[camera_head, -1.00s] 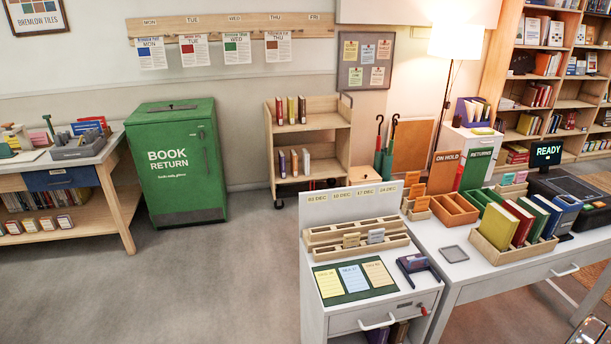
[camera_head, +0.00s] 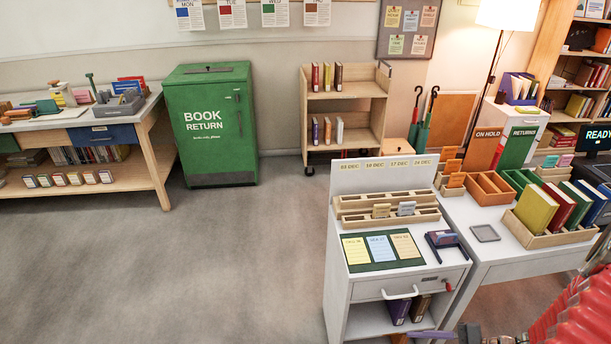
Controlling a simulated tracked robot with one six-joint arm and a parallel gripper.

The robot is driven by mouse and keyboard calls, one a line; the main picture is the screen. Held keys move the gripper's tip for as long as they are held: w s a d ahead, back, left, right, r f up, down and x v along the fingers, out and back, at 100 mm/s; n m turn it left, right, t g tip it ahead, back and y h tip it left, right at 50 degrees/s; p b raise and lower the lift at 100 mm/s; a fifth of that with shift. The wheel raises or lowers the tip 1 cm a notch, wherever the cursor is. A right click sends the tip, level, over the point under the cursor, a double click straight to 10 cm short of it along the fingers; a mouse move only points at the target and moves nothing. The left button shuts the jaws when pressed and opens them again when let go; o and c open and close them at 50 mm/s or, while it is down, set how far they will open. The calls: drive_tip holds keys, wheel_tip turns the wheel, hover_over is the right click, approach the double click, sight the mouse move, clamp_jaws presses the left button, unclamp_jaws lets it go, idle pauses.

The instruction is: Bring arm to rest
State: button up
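My arm shows at the bottom right as a red ribbed sleeve (camera_head: 575,315). Dark grey and purplish parts at its lower left end, which look like my gripper (camera_head: 435,335), are cut off by the bottom edge. They show in front of the foot of the white date-slip cabinet (camera_head: 345,290). Whether the fingers are open or shut, and whether they hold anything, I cannot see.
The cabinet carries a wooden slip rack (camera_head: 365,222) and a stamp (camera_head: 443,240). The white desk (camera_head: 490,262) on the right holds a wooden book crate (camera_head: 530,238). A green return bin (camera_head: 215,125) and a wooden cart (camera_head: 345,112) stand behind. Grey floor (camera_head: 230,265) is clear at the left and middle.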

drive_tip(key=s+a+r+n+h, duration=0.1)
drive_tip(key=a+r+n+h, duration=0.2)
drive_tip(key=r, duration=0.8)
drive_tip(key=s+a+r+n+h, duration=0.2)
drive_tip(key=a+r+n+h, duration=0.2)
drive_tip(key=a+r+n, duration=0.3)
drive_tip(key=s+a+r+n+h, duration=0.1)
drive_tip(key=a+r+n+h, duration=0.3)
drive_tip(key=r, duration=1.1)
drive_tip(key=a+n, duration=0.1)
drive_tip(key=a, duration=0.1)
drive_tip(key=shift+s+a, duration=0.25)
drive_tip(key=shift+a, duration=0.05)
drive_tip(key=shift+f, duration=0.1)
drive_tip(key=shift+c, duration=1.4)
drive_tip(key=shift+a, duration=0.1)
